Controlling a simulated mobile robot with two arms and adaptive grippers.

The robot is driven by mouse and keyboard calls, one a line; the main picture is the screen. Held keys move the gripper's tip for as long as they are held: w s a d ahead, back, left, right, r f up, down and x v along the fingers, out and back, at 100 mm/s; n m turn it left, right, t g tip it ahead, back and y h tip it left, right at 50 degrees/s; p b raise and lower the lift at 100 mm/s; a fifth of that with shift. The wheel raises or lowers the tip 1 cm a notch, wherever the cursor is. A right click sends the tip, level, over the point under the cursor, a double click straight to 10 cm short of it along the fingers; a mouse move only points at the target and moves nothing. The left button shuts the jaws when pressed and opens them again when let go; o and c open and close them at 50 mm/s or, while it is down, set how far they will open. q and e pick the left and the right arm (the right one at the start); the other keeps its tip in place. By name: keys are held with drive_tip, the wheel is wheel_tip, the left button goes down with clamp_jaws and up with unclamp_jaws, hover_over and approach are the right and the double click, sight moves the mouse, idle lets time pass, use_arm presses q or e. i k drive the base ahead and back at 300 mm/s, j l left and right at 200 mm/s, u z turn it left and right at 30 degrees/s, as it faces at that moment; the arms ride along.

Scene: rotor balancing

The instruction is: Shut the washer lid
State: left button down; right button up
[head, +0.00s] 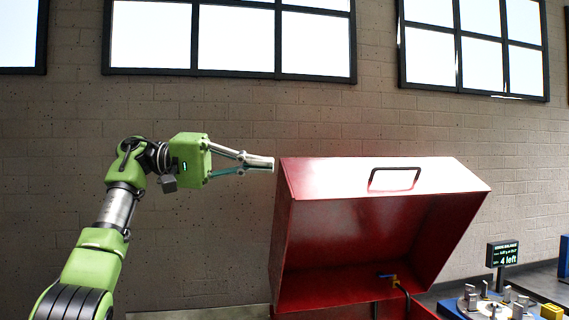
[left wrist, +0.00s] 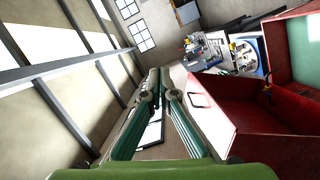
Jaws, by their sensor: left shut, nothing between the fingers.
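The red washer lid (head: 335,182) stands open, tilted up with its hollow underside facing me, in the middle right of the head view. A dark bar handle (head: 394,180) sits on its upper panel. The red washer body (head: 345,310) shows only as a strip at the bottom edge. My left gripper (head: 262,162) is shut and empty, level with the lid's top left corner and just left of it; I cannot tell whether they touch. In the left wrist view the gripper's fingers (left wrist: 160,77) point past the red lid (left wrist: 215,125), which lies to their right. My right gripper is not in view.
Right of the washer, a workbench holds a blue-based round fixture (head: 490,305) with several small pieces and a yellow block (head: 551,311). A small display (head: 503,254) stands behind it. A brick wall with windows (head: 230,38) is behind. The space above the lid is clear.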

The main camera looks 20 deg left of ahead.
sight(338, 222)
drive_tip(key=i+j, duration=0.4)
drive_tip(key=i, duration=0.15)
drive_tip(key=i+j, duration=0.75)
drive_tip(key=i, duration=0.3)
